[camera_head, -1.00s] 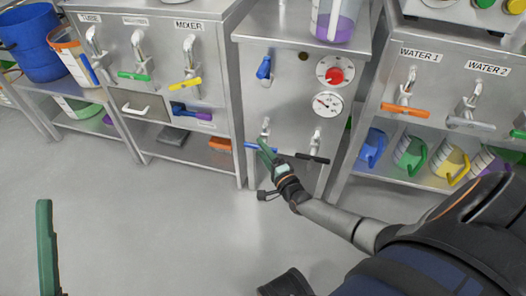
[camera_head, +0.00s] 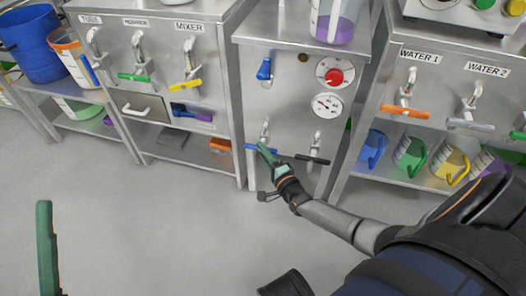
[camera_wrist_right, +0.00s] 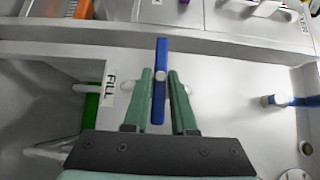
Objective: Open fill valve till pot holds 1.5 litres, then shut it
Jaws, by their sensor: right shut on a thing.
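My right gripper (camera_head: 268,156) is at the lower front of the middle steel cabinet. It is shut on a blue lever handle (camera_wrist_right: 160,85), which stands between the green fingers in the right wrist view. A FILL label (camera_wrist_right: 108,93) is beside the handle there. In the head view the blue lever (camera_head: 255,148) lies about level at a lower tap. A clear container with purple contents (camera_head: 335,22) stands on the cabinet top, cut off by the frame; I cannot read its level. One green finger of my left gripper (camera_head: 46,245) shows at lower left, away from everything.
A black lever (camera_head: 312,159) is just right of my right gripper. Above are a red knob (camera_head: 335,76), a gauge (camera_head: 327,105) and a blue upper lever (camera_head: 264,69). Water taps with an orange lever (camera_head: 405,110) are at right, above a shelf of jugs. The floor is clear.

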